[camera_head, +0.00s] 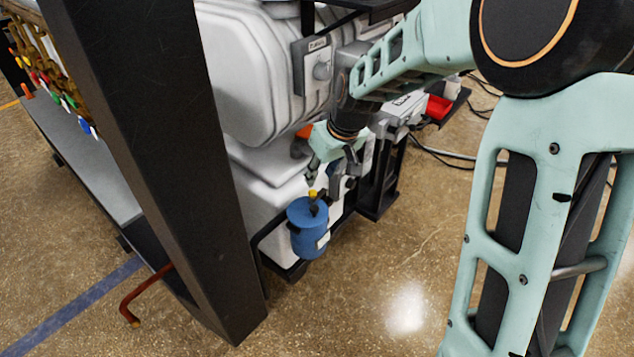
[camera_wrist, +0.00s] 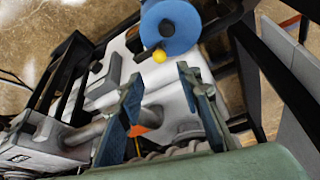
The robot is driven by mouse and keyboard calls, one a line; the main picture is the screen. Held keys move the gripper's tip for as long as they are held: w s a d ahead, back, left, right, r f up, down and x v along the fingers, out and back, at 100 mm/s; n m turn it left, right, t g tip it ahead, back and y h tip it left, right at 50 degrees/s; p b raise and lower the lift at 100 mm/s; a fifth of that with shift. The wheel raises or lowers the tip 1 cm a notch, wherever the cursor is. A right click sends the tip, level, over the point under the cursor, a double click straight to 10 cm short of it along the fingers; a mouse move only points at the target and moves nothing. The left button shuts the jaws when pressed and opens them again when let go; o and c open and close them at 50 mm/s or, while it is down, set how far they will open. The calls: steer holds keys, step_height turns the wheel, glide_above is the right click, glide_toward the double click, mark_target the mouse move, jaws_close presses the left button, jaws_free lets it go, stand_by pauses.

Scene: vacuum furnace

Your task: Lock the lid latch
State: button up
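A blue canister (camera_head: 308,242) stands low at the front of the white furnace; it also shows in the wrist view (camera_wrist: 168,30). A short dark lever on its top ends in a yellow knob (camera_head: 311,193), also visible in the wrist view (camera_wrist: 160,56). I cannot tell for sure whether this lever is the lid latch, or its lock state. My gripper (camera_head: 327,176) is above the canister and apart from the knob. In the wrist view my gripper (camera_wrist: 158,74) has its two fingers spread with nothing between them.
The ribbed white furnace body (camera_head: 250,75) is beside my gripper. A thick black post (camera_head: 165,150) stands at left. A grey box (camera_head: 405,108) and red bin (camera_head: 438,107) sit behind. Cables lie on the floor at right. A copper pipe (camera_head: 140,296) juts out at lower left.

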steer(key=shift+v, duration=1.7)
steer(key=shift+s, duration=0.1)
